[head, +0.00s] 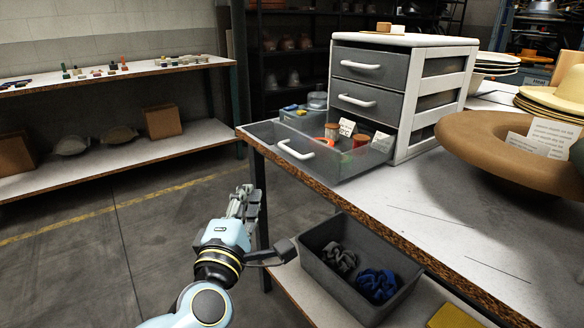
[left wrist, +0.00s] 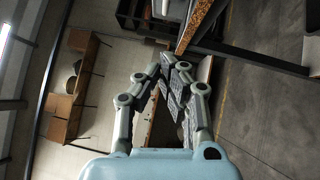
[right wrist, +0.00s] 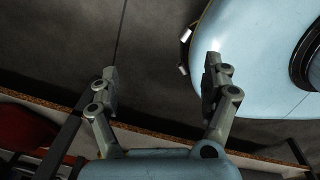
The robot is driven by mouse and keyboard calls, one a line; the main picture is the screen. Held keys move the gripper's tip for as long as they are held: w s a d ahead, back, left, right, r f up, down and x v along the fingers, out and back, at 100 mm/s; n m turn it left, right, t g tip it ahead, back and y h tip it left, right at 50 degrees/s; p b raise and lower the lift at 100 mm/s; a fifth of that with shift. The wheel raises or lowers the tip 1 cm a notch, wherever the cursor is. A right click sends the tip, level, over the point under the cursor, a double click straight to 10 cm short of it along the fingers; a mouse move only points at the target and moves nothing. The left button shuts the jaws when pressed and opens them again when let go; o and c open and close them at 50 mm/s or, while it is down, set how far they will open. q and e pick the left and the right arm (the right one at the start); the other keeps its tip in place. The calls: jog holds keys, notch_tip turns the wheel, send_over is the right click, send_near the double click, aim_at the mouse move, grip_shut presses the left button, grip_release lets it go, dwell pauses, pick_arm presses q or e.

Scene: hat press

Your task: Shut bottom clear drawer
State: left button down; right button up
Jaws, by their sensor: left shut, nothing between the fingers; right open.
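A white-framed drawer unit (head: 399,120) with grey clear drawers stands on the worktable. Its bottom clear drawer (head: 336,164) is pulled out toward the table's front edge, with a white handle (head: 296,150) on its front. Spools and small tagged items lie inside it. The two drawers above are shut. My left gripper (head: 246,192) is shut and empty, below and left of the drawer front and apart from it. In the left wrist view its fingers (left wrist: 176,72) are close together. My right gripper (right wrist: 160,82) is open and empty, seen only in its wrist view, with my pale blue body beyond it.
The worktable (head: 420,217) has a rough wooden front edge. A brown hat (head: 480,150) stands right of the unit. Floor left of the table is clear up to shelves (head: 150,150).

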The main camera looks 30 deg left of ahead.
pick_arm(q)
send_near(280, 145)
jog(key=a, duration=0.3)
jog(key=w, duration=0.2)
jog(key=w+d, duration=0.1)
jog(key=w, duration=0.1)
jog(key=shift+r, duration=0.4)
pick_arm(e)
jog(key=shift+r, duration=0.1)
jog(key=shift+d, duration=0.2)
